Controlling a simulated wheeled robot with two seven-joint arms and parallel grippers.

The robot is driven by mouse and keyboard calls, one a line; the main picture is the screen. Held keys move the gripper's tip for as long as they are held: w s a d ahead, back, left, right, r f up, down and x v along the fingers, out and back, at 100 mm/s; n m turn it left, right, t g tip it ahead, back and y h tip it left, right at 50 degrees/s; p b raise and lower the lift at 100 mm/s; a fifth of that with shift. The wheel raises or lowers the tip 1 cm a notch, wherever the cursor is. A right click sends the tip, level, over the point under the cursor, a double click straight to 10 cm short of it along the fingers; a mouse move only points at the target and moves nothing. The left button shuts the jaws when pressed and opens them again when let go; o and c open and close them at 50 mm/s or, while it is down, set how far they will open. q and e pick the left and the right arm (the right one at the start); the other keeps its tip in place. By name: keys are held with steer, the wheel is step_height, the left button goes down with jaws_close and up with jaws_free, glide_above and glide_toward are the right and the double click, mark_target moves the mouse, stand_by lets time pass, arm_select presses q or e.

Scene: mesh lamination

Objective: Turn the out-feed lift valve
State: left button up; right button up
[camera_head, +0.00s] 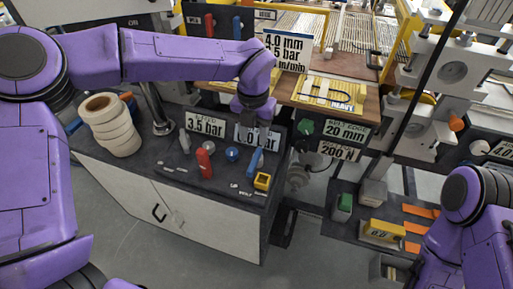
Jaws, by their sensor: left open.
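My left arm reaches across the top, and my left gripper (262,134) points down over the back right of the dark bench, partly in front of the right-hand pressure sign (244,140). The gripper is open, and its fingers are small and hard to make out. A blue lever (256,161) stands on the bench just below it. I cannot tell whether they touch. A red lever (205,163), a blue round knob (231,154) and a grey lever (185,142) stand to its left. I cannot read which one is the out-feed lift valve. My right gripper is out of frame.
A yellow button box (263,181) sits at the bench's right front. Stacked cream rolls (109,124) stand at the left. A panel with red (209,24) and blue handles is at the back. A green knob (305,127) is right of the gripper. The bench's front middle is mostly clear.

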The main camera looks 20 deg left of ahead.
arm_select(q)
steer(key=p, duration=0.1)
glide_above(254, 161)
steer(key=f, duration=0.3)
steer(key=s+f, duration=0.1)
steer(key=f, duration=0.2)
steer(key=w+f, duration=0.1)
steer(key=f, duration=0.1)
steer(key=shift+w+f+p, duration=0.25)
steer(key=shift+f+p, duration=0.1)
steer(key=shift+s+a+r, duration=0.1)
steer(key=shift+s, duration=0.3)
steer(key=shift+c, duration=0.3)
steer(key=shift+w, duration=0.1)
jaws_close()
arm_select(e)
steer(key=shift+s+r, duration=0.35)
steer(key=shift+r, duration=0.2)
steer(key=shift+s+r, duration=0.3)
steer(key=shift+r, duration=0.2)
